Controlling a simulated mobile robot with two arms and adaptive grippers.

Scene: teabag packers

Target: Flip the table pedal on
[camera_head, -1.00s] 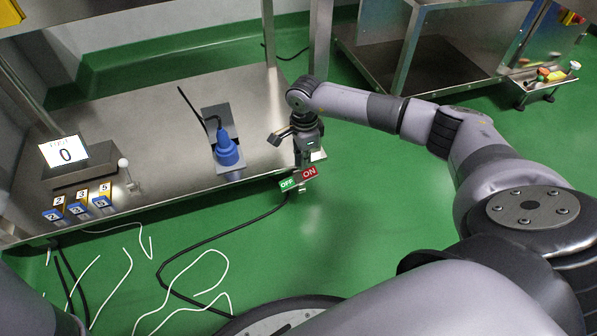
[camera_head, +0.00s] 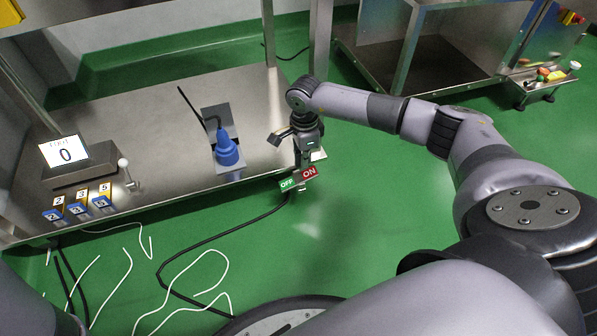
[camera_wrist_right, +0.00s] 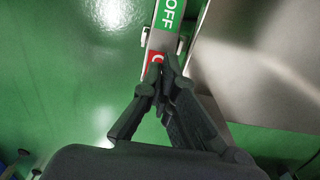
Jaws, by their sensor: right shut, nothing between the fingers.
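The table pedal is a rocker with a green OFF half (camera_head: 288,184) and a red ON half (camera_head: 309,173), at the front right corner of the steel table. The OFF half also shows at the top of the right wrist view (camera_wrist_right: 168,16). My right gripper (camera_head: 303,170) points down at the pedal, its fingers shut and empty. In the right wrist view the fingertips (camera_wrist_right: 163,68) overlap the red half and hide most of its lettering. I cannot tell whether they touch it. My left gripper is not in view.
The steel table (camera_head: 175,150) carries a blue plug-like device (camera_head: 227,152), a display reading 0 (camera_head: 64,152), a small lever (camera_head: 124,166) and numbered blocks (camera_head: 80,207). A black cable (camera_head: 215,236) and white cords (camera_head: 190,262) lie on the green floor.

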